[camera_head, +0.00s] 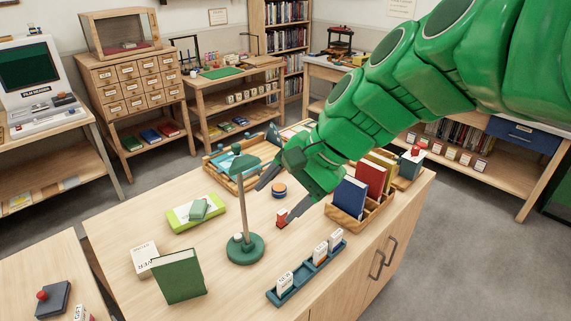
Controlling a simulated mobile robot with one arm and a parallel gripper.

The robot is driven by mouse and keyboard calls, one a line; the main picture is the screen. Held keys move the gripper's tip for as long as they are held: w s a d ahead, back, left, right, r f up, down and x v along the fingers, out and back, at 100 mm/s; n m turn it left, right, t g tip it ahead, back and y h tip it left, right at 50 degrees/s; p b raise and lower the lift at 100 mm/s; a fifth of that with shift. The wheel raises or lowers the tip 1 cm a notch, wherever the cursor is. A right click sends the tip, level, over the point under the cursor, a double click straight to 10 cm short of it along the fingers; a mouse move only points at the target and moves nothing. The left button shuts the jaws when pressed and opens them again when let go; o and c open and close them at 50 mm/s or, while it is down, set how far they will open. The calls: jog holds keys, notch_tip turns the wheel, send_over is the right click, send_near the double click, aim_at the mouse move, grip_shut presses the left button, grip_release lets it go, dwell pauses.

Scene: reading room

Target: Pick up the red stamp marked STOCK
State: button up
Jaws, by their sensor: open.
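A small red block with a pale part (282,218), possibly the red stamp, sits on the wooden cabinet top (210,270) near the middle. No STOCK marking can be read on it at this size. My gripper (277,202) reaches down from the upper right with its dark fingers spread apart and empty. The right fingertip is close to the red block, overlapping or just beside it in the picture; I cannot tell whether they touch. A round blue and orange tin (279,190) stands between the fingers in this view, behind the red block.
A green lamp-like stand (244,252) rises left of the gripper. A wooden book rack (345,224) stands close on the right. A teal holder with cards (312,273) lies in front. A wooden tray (222,176) is behind. A green book (178,276) stands front left.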

jog(key=w+a+r+m+t+y, duration=0.1)
jog(key=w+a+m+t+y, duration=0.2)
jog(key=w, duration=0.4)
jog(key=w+a+r+m, duration=0.1)
jog(key=w+a+m, duration=0.1)
jog(key=w+m, duration=0.3)
jog(key=m+t, duration=0.6)
jog(key=m, duration=0.7)
send_over(283, 212)
notch_tip(283, 212, down, 4)
jog(key=shift+h, duration=0.3)
notch_tip(283, 212, down, 33)
jog(key=shift+s+d+f, duration=0.1)
jog(key=shift+s+d, duration=0.05)
jog(key=shift+f, duration=0.3)
jog(key=shift+x, duration=1.45)
jog(key=shift+r, duration=0.15)
jog(key=c, duration=1.1)
